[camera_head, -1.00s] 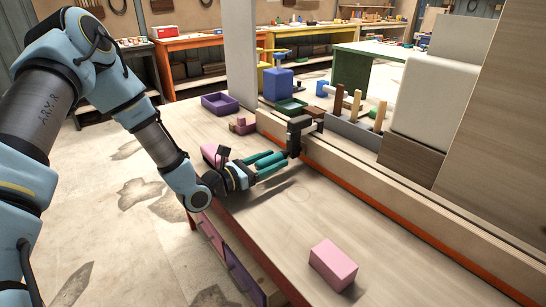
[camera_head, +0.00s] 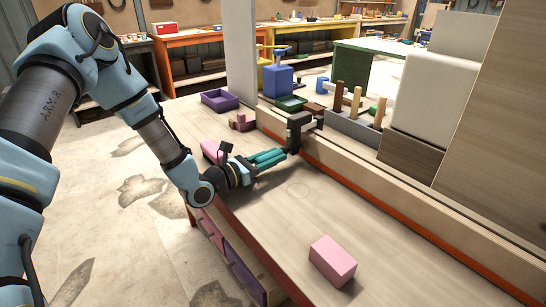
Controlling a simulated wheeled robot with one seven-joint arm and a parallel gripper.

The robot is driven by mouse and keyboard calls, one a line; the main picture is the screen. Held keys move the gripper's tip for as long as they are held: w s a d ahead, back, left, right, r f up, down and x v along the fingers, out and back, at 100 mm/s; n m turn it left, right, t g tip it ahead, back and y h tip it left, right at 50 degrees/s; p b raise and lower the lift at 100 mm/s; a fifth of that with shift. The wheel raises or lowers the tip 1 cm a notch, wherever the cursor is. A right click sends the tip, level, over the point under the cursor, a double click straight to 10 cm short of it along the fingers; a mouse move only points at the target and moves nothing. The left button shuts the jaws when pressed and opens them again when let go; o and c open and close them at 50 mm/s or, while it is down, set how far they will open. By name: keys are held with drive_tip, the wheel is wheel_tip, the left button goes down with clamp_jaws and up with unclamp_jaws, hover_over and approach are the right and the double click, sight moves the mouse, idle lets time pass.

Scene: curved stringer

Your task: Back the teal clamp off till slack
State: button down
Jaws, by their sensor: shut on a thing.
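A dark clamp (camera_head: 297,130) sits on the edge of the long pale stringer (camera_head: 345,168); its body looks black-brown rather than teal from here. My gripper (camera_head: 284,154) has a black body and teal fingers. It reaches from the left to the near side of the clamp. The fingers are shut at the clamp's near end, on what seems to be its screw or handle, which they hide. I cannot tell how tightly the clamp sits.
A pink block (camera_head: 333,262) lies on the bench in front. Another pink block (camera_head: 211,151) is behind my gripper. A purple tray (camera_head: 220,101) and a green tray (camera_head: 291,103) stand farther back. A grey rack with wooden pegs (camera_head: 351,127) stands beyond the stringer. The near bench top is mostly clear.

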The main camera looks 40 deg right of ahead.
drive_tip(key=n+p, duration=0.1)
drive_tip(key=n, duration=0.2)
drive_tip(key=shift+w+r+n+p, duration=0.1)
drive_tip(key=shift+r+n+p, duration=0.05)
drive_tip(key=shift+n+p, duration=0.2)
drive_tip(key=shift+n, duration=0.55)
drive_tip(key=shift+f, duration=0.2)
drive_tip(key=c, duration=0.5)
unclamp_jaws()
drive_tip(key=shift+c, duration=0.2)
